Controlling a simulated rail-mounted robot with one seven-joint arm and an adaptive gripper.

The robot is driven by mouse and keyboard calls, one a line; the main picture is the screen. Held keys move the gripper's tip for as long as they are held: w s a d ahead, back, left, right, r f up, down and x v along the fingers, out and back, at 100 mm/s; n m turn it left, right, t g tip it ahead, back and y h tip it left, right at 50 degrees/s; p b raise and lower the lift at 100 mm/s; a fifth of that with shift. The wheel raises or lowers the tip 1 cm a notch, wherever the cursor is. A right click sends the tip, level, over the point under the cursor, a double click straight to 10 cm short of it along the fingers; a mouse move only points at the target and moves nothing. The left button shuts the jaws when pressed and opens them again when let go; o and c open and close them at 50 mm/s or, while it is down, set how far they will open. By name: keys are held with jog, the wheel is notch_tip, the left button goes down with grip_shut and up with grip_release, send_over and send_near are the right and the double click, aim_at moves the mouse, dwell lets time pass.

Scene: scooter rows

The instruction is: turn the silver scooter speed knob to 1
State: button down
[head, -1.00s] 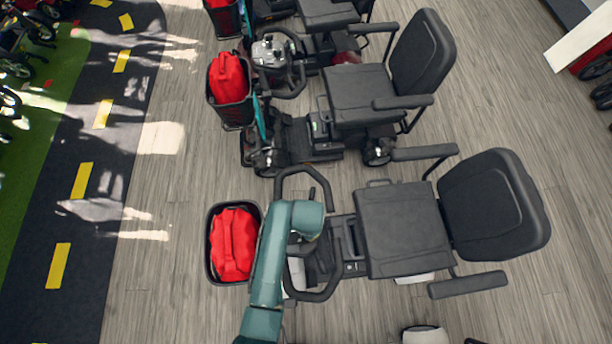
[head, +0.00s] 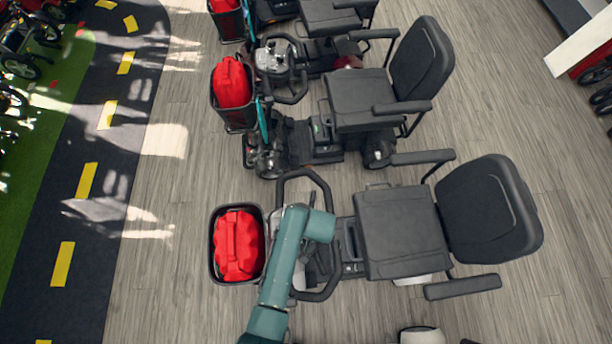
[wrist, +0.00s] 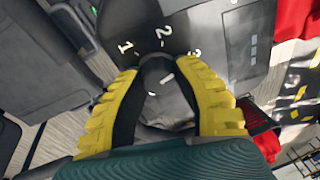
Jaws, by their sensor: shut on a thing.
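The dark round speed knob (wrist: 155,70) shows in the wrist view on a dark dial panel with white numbers 1, 2 and 3 around its far side. The 1 (wrist: 125,47) is at the left, the 2 in the middle, the 3 at the right. My gripper (wrist: 158,73) has its yellow fingers on both sides of the knob, shut on it. Short white marks show near the knob; I cannot tell which number it points to. In the head view my arm covers the console of the nearest scooter (head: 402,235); the knob and fingers are hidden there.
A black basket (head: 217,270) with a red bag (head: 238,245) is left of the console. Black loop handlebars (head: 318,183) surround the console. Another scooter (head: 362,100) stands behind. Open floor (head: 160,270) lies to the left.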

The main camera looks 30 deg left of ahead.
jog(key=n, duration=0.4)
jog(key=shift+s+f, duration=0.1)
jog(key=shift+f, duration=0.05)
jog(key=n+g+b, duration=0.1)
jog(key=n, duration=0.5)
jog(key=shift+s+y, duration=0.1)
jog(key=shift+y, duration=0.3)
jog(key=n+g+b, duration=0.1)
jog(key=n, duration=0.4)
jog(key=shift+b, duration=0.4)
jog(key=n+b, duration=0.1)
jog(key=n, duration=0.4)
jog(key=shift+s+g, duration=0.15)
jog(key=shift+g, duration=0.25)
jog(key=c, duration=0.7)
grip_release()
jog(key=shift+r, duration=0.2)
